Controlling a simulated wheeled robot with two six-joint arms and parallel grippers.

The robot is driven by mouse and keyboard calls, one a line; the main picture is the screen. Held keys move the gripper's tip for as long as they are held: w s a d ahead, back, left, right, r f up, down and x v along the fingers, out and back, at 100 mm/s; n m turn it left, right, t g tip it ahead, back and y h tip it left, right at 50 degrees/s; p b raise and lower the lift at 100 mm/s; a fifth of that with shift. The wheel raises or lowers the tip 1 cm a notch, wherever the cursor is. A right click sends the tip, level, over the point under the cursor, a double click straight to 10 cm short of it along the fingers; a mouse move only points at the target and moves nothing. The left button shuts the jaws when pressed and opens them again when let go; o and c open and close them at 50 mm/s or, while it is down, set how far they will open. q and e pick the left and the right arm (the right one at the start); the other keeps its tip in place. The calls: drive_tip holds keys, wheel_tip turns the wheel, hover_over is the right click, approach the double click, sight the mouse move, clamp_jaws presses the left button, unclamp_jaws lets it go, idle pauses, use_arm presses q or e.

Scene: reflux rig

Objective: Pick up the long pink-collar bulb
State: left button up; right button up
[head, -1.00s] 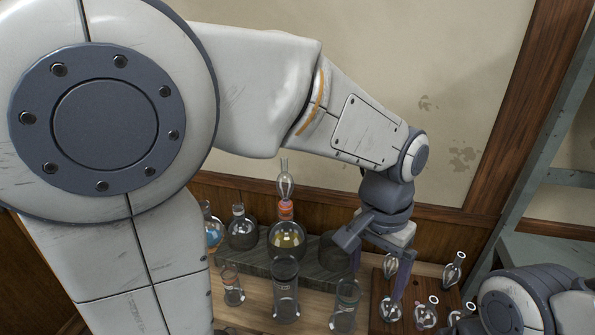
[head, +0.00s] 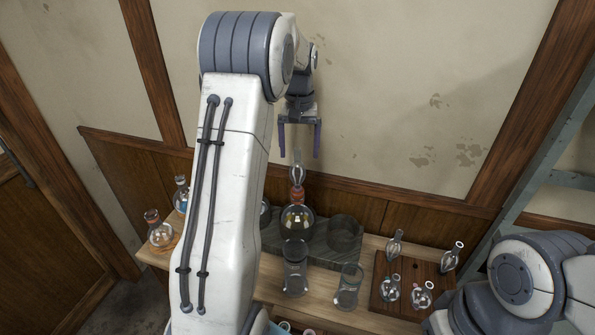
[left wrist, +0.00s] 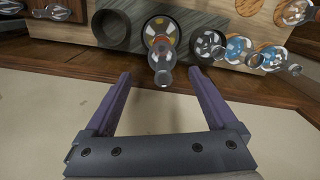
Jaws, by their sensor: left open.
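A clear long bulb (head: 297,173) with a pinkish-orange collar (head: 297,196) stands upright in the neck of a round flask (head: 297,222) holding yellow liquid. In the left wrist view the bulb (left wrist: 163,76) shows end-on, with the flask (left wrist: 160,32) behind it. My left gripper (head: 299,154) is open and empty, just above the bulb, pointing down. In the left wrist view its two purple fingers (left wrist: 159,74) lie on either side of the bulb; the depth between them is hard to tell. My right gripper is out of view.
A dark stone block (head: 325,245) bears the flask, with an empty dark recess beside it. Clear beakers (head: 295,275) stand in front. A brown board (head: 405,270) at right holds several small bulbs. The wall is close behind.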

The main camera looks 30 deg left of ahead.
sight(298, 162)
use_arm(q)
drive_tip(key=f, duration=0.1)
drive_tip(key=f+p, duration=0.1)
drive_tip(key=f, duration=0.1)
drive_tip(key=s+f+p, duration=0.1)
drive_tip(key=f, duration=0.1)
drive_tip(key=shift+w+f, duration=0.1)
drive_tip(key=shift+f, duration=0.2)
drive_tip(key=c, duration=1.2)
